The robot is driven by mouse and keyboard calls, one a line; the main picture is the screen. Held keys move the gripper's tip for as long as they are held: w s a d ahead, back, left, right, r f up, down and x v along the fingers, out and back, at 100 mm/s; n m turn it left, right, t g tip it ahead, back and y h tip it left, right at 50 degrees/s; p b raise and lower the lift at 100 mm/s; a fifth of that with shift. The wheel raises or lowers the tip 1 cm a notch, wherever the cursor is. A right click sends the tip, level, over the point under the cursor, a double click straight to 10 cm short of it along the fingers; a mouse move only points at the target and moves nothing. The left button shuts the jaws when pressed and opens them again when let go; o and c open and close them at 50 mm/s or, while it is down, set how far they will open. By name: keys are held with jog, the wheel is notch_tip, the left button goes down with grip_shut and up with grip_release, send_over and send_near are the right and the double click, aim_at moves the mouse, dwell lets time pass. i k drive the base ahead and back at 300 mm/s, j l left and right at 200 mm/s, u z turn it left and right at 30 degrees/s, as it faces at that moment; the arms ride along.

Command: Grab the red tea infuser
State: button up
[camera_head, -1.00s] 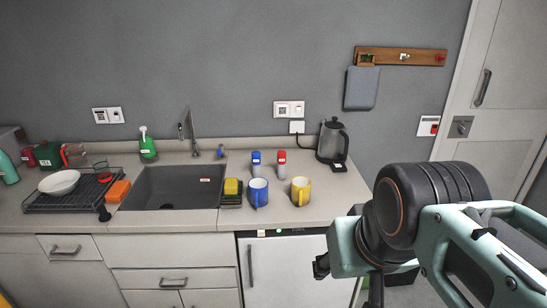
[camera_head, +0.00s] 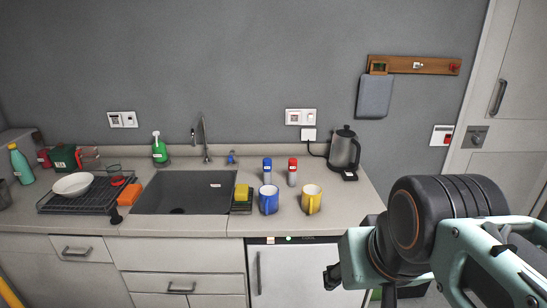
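A small upright cylinder with a red top and a grey lower part (camera_head: 292,172) stands on the counter, behind the yellow mug; it fits the red tea infuser. A similar blue-topped one (camera_head: 267,171) stands just left of it, apart from it. My arm fills the lower right of the head view. A small dark part at its left end, seemingly my gripper (camera_head: 332,277), shows in front of the cabinet, below and well apart from the red cylinder. Its fingers are not clear enough to tell open from shut.
A blue mug (camera_head: 269,200) and a yellow mug (camera_head: 312,199) stand in front of the cylinders. A kettle (camera_head: 344,150) stands to their right. The sink (camera_head: 182,192), a yellow sponge (camera_head: 242,192) and a dish rack (camera_head: 80,203) are left. The counter's front edge is near the mugs.

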aim_at(292, 162)
jog(key=i+j, duration=0.3)
jog(key=i, duration=0.2)
jog(key=i+j, duration=0.25)
jog(key=i, duration=0.2)
jog(key=i+j+z, duration=0.1)
jog(key=i+j, duration=0.2)
jog(key=i, duration=0.2)
jog(key=i+l+u, duration=0.1)
jog(key=i, duration=0.05)
